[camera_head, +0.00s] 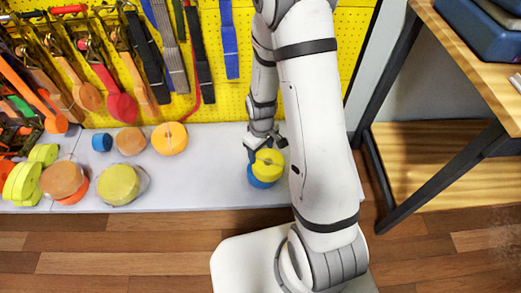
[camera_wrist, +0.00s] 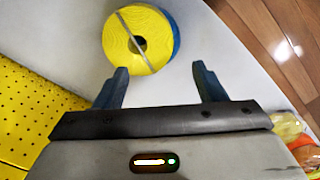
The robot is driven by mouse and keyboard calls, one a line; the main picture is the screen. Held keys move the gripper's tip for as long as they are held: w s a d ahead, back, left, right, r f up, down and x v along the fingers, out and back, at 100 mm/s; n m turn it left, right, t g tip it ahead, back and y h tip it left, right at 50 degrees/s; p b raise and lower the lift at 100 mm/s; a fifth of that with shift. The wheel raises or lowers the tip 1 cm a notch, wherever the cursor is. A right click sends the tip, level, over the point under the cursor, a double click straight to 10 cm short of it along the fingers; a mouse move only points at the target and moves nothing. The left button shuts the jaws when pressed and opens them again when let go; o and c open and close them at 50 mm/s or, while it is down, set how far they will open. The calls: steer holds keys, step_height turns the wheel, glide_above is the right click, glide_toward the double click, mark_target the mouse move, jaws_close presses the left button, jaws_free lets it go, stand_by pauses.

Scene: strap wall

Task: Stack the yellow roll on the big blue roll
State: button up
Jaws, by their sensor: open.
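The yellow roll (camera_head: 269,161) lies on top of the big blue roll (camera_head: 261,182) on the grey bench shelf, below the end of my arm. In the wrist view the yellow roll (camera_wrist: 125,52) faces the camera with a pale strap across it. The blue roll (camera_wrist: 173,38) shows only as a rim along its right side; the rest is hidden. My gripper (camera_wrist: 159,75) is open and empty, its two fingers apart and short of the yellow roll. In the head view my gripper (camera_head: 266,141) is just behind the stack.
On the shelf (camera_head: 190,187) to the left stand a small blue roll (camera_head: 102,142), an orange roll (camera_head: 169,138), a yellow-topped roll (camera_head: 118,184) and several others. Straps hang on the yellow pegboard (camera_head: 290,60) behind. A wooden table (camera_head: 478,60) stands at right. The shelf left of the stack is clear.

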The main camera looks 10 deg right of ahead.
steer(key=s+r+m, duration=0.2)
steer(key=s+r, duration=0.2)
steer(key=r, duration=0.4)
steer(key=s+d+r+m, duration=0.1)
steer(key=s+r+m, duration=0.1)
steer(key=s+r, duration=0.3)
steer(key=s+r+m+t, duration=0.1)
steer(key=s+r, duration=0.3)
steer(key=r, duration=0.8)
steer(key=shift+s+d+r+m, duration=0.3)
steer(key=shift+m, duration=0.4)
